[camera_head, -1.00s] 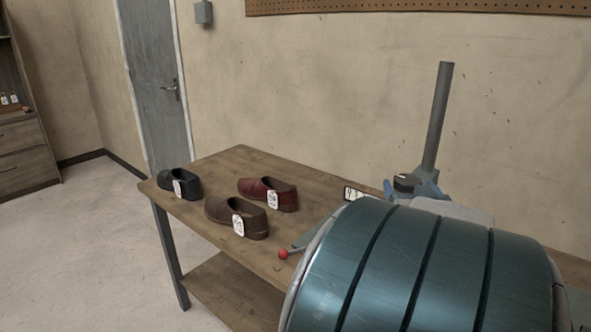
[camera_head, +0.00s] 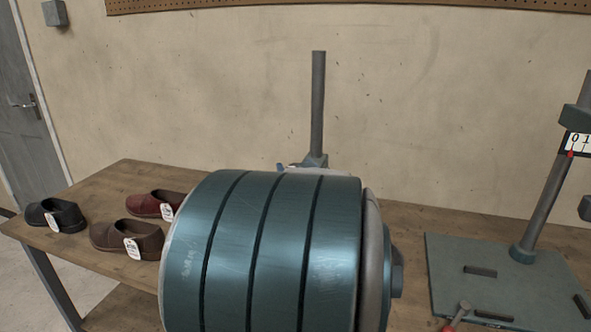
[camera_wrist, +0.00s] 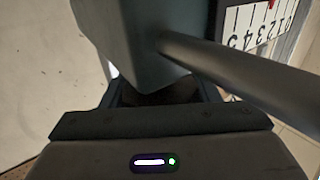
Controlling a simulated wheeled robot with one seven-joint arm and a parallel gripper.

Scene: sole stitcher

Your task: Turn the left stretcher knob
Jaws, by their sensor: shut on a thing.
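In the wrist view my gripper (camera_wrist: 160,90) is shut on a dark rounded part, which looks like the left stretcher knob (camera_wrist: 158,97). Only a little of the knob shows between the fingers. A teal block (camera_wrist: 145,40) of the left stretcher stands just beyond it, with a grey rod (camera_wrist: 240,72) running to the right and a white numbered scale (camera_wrist: 262,25) behind. In the head view the left stretcher's grey post (camera_head: 318,105) rises at the middle. My own arm hides its lower part, the knob and my gripper there. The knob's turn angle cannot be told.
The wooden bench (camera_head: 120,185) holds a black shoe (camera_head: 62,212), a red shoe (camera_head: 150,203) and a brown shoe (camera_head: 112,235) at left. At right stands a second post (camera_head: 545,210) with a scale (camera_head: 578,143) on a slotted teal base (camera_head: 455,255).

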